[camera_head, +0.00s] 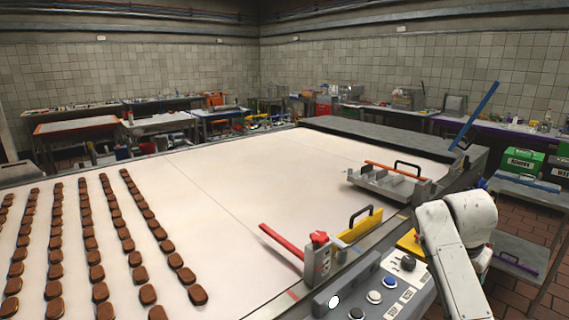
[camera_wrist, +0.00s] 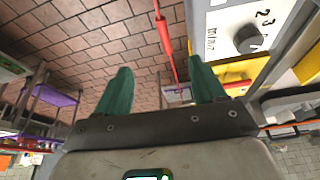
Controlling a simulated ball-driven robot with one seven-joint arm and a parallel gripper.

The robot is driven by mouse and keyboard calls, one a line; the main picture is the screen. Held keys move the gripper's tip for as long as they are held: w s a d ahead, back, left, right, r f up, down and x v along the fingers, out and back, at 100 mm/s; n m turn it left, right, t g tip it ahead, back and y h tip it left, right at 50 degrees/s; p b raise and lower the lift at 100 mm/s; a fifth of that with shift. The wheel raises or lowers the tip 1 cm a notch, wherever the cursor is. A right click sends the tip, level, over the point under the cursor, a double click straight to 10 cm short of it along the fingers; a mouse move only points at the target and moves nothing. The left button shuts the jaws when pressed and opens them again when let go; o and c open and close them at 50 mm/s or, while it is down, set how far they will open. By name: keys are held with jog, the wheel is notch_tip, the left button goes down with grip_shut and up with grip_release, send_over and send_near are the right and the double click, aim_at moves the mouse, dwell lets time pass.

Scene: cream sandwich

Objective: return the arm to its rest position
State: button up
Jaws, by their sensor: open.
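My white arm (camera_head: 452,250) stands at the lower right in the head view, beside the control panel and clear of the belt. The gripper's fingers cannot be made out there. In the wrist view my gripper (camera_wrist: 160,88) shows two green fingers spread wide apart. Nothing is between them. The brick floor (camera_wrist: 110,35) lies beyond the fingers.
A control panel (camera_head: 375,293) with buttons and a dial (camera_wrist: 249,38) is close to my arm. The white belt (camera_head: 215,225) carries rows of brown biscuits (camera_head: 137,258).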

jog(key=s+a+f+n+y, duration=0.1)
jog(key=s+a+f+n, duration=0.2)
jog(key=s+a+f, duration=0.45)
jog(key=s+a+f+n+y, duration=0.2)
jog(key=s+a+f, duration=0.2)
jog(key=s+f, duration=0.6)
jog(key=s+a+f+n, duration=0.1)
jog(key=s+n, duration=0.1)
jog(key=s, duration=0.6)
jog(key=s+a+f+n, duration=0.1)
jog(key=s+n, duration=0.1)
jog(key=s, duration=0.6)
jog(key=s+a+f+n+g, duration=0.1)
jog(key=s+f+n, duration=0.1)
jog(key=s, duration=0.6)
jog(key=shift+s, duration=0.35)
